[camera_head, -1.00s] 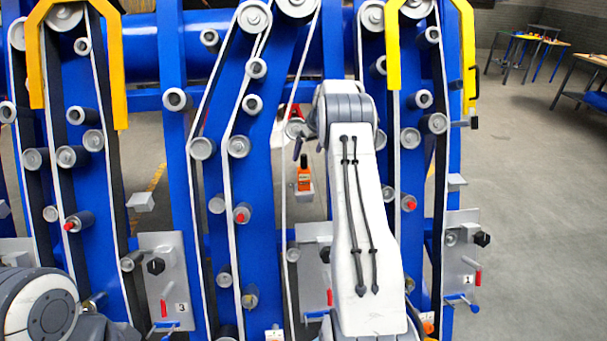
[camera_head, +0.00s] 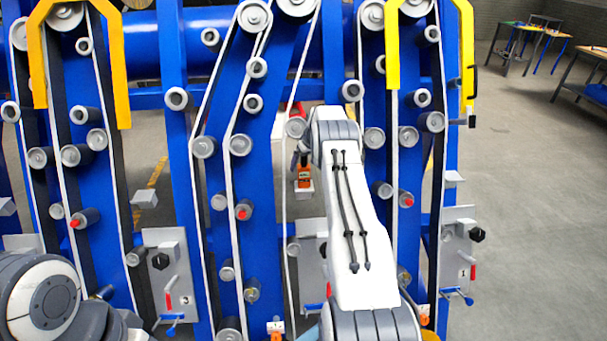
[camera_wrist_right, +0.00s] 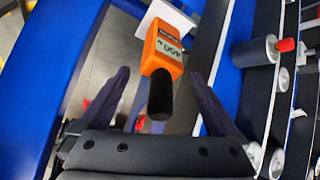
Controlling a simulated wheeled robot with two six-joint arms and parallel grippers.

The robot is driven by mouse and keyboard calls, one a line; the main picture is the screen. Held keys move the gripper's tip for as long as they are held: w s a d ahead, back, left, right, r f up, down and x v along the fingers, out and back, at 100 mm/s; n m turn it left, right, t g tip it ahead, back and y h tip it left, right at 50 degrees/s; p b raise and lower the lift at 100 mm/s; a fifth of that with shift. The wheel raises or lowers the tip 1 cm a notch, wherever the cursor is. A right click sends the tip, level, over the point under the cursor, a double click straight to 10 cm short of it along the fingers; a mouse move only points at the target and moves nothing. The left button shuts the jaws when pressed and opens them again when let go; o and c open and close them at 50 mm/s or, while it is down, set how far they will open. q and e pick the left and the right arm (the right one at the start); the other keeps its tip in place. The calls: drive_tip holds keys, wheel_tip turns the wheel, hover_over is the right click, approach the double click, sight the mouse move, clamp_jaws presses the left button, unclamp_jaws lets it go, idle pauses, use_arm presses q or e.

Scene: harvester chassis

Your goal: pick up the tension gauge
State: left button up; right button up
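The tension gauge (camera_wrist_right: 163,58) is orange with a display and a black grip end. In the right wrist view it lies between the two dark fingers of my right gripper (camera_wrist_right: 157,98), which are spread apart with a gap on each side of the black end. The orange body is beyond the fingertips, at a white holder. In the head view the gauge (camera_head: 304,173) stands in its small white holder, just below my right gripper (camera_head: 300,152), which is small and partly hidden by its arm. My left arm shows at the lower left; its gripper is out of view.
The blue machine frame (camera_head: 176,130) with rollers and belts surrounds my right arm closely. A red-tipped roller (camera_wrist_right: 256,50) is right of the gripper in the wrist view. Grey plates with levers (camera_head: 167,270) stand low on the frame.

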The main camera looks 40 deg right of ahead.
clamp_jaws()
drive_tip(key=shift+r, duration=0.1)
